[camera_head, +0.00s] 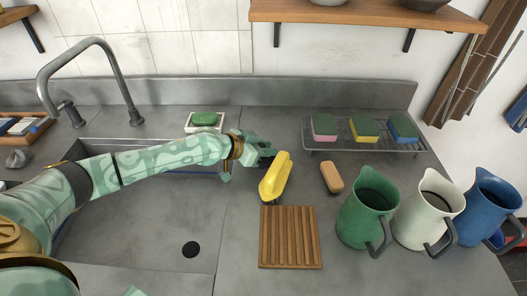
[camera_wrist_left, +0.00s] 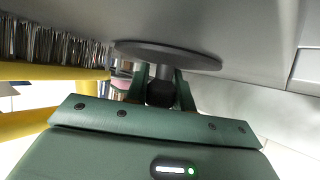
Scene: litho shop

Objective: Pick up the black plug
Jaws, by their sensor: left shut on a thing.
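My left gripper (camera_head: 258,157) is over the grey counter just right of the sink, beside a yellow object (camera_head: 275,178). In the left wrist view the left gripper (camera_wrist_left: 160,92) is shut on the knob of the black plug (camera_wrist_left: 168,54), a dark flat disc on a short stem. The disc is beyond the fingertips. In the head view the plug is mostly hidden by the gripper, with only a dark patch showing there.
A dark round spot (camera_head: 190,249) lies in the sink (camera_head: 130,225). A slatted wooden board (camera_head: 290,238), a tan block (camera_head: 332,177), and green (camera_head: 362,215), white (camera_head: 425,215) and blue (camera_head: 487,208) jugs stand right. Sponges sit on a wire rack (camera_head: 363,150); green soap (camera_head: 204,118) is behind.

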